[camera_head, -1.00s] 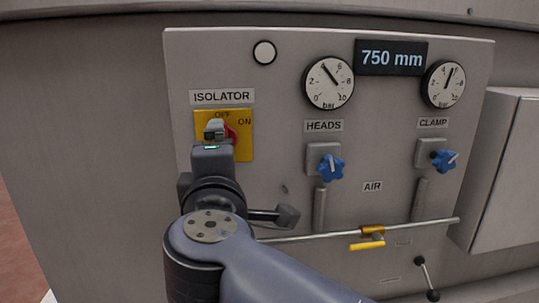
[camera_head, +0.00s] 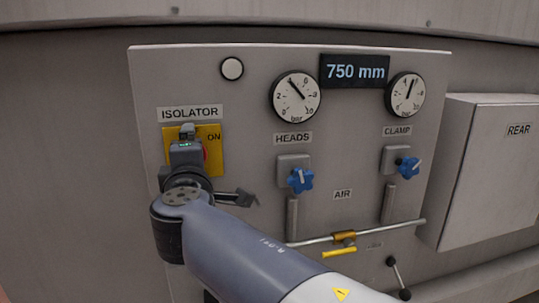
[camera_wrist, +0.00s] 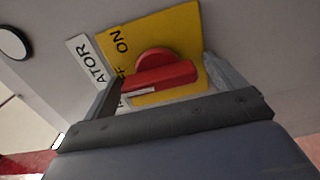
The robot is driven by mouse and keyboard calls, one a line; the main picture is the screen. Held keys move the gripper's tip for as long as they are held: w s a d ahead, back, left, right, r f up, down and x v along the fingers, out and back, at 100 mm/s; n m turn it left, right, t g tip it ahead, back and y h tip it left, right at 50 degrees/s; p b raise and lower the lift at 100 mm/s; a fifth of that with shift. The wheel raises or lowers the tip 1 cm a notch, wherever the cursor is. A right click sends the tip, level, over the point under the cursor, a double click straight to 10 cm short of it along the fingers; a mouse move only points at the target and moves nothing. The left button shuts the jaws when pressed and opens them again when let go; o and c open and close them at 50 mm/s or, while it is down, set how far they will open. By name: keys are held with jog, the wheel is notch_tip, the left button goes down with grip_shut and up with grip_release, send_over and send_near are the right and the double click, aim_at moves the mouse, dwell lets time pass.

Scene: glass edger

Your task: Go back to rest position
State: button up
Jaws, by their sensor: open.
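The isolator is a red rotary handle on a yellow plate (camera_head: 215,162) at the left of the grey panel. In the head view my gripper (camera_head: 188,131) is in front of the plate's upper part and hides the OFF mark; only a sliver of red shows behind it. In the wrist view the red handle (camera_wrist: 160,78) lies between the two spread fingers of my gripper (camera_wrist: 165,85), with the word ON beside it. My gripper is open. Whether a finger touches the handle cannot be told.
The panel (camera_head: 345,225) has two bar gauges, a 750 mm display (camera_head: 357,71), blue HEADS (camera_head: 300,180) and CLAMP (camera_head: 408,167) knobs, and a yellow-handled valve (camera_head: 340,252) on a pipe near my forearm. A grey REAR box (camera_head: 490,170) projects at right.

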jog(key=b+v, duration=0.2)
jog(key=v, duration=0.9)
jog(key=p+x, duration=0.2)
jog(key=x, duration=0.9)
jog(key=shift+w, duration=0.1)
jog(key=shift+r+m, duration=0.1)
jog(key=shift+m, duration=0.6)
jog(key=m+p, duration=0.2)
jog(key=m, duration=0.2)
jog(key=shift+r+m, duration=0.1)
jog(key=shift+m, duration=0.2)
jog(key=shift+d+r+m+p, duration=0.1)
jog(key=shift+m+p, duration=2.35)
jog(key=shift+m, duration=0.55)
jog(key=b+v, duration=0.3)
jog(key=v, duration=0.7)
jog(key=shift+s+b, duration=0.3)
jog(key=shift+d, duration=0.15)
